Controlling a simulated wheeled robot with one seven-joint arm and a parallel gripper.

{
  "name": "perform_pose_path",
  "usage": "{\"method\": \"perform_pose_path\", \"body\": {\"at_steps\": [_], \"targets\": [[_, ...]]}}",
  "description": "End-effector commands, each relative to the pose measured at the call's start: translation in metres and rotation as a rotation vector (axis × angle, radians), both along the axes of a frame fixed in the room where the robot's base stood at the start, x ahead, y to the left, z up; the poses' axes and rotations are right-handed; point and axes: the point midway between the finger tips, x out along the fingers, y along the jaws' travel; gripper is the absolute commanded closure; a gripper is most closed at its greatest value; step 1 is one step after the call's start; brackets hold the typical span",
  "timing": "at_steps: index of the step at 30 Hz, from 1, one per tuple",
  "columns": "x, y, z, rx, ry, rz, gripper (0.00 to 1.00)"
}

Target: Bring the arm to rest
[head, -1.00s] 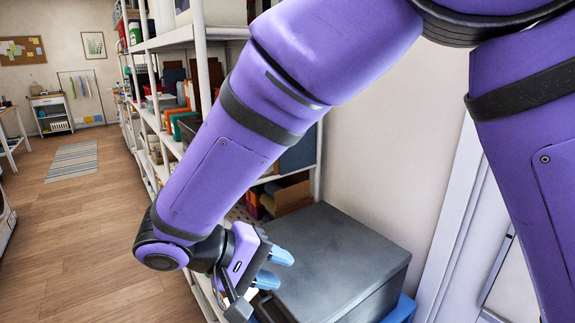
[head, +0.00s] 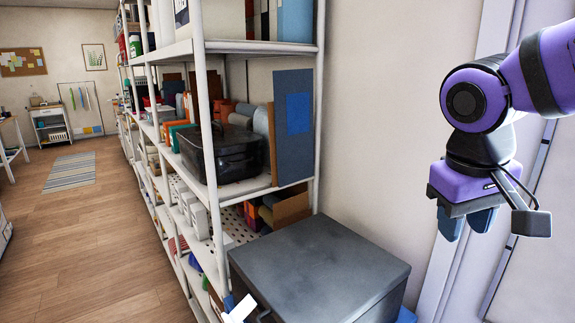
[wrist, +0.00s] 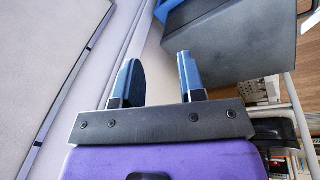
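My gripper (head: 468,222) hangs at the right of the head view, fingers pointing down, in front of the white wall and door frame. Its two blue fingers stand apart with nothing between them, as the wrist view shows (wrist: 160,85). My purple arm is folded back at the upper right of the head view. The gripper is to the right of the grey box and higher in the picture, touching nothing that I can see.
A large grey box (head: 320,270) stands at the shelf's near end. The white shelving (head: 255,47) holds a black case (head: 222,153), a blue-grey panel (head: 293,130) and several other items. Wooden floor (head: 100,235) is clear on the left, with a striped rug (head: 72,172) farther back.

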Motion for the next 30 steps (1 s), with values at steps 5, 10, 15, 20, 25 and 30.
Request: {"method": "perform_pose_path", "body": {"at_steps": [5, 10, 15, 20, 25, 30], "targets": [[-0.026, -0.031, 0.011, 0.108, -0.127, -0.04, 0.63], [-0.045, -0.049, 0.017, 0.172, -0.245, -0.059, 0.63], [-0.057, -0.058, 0.019, 0.201, -0.318, -0.069, 0.63], [-0.059, -0.06, 0.019, 0.206, -0.338, -0.071, 0.63], [-0.059, -0.059, 0.019, 0.206, -0.337, -0.07, 0.63], [-0.059, -0.059, 0.019, 0.206, -0.336, -0.069, 0.63]]}}
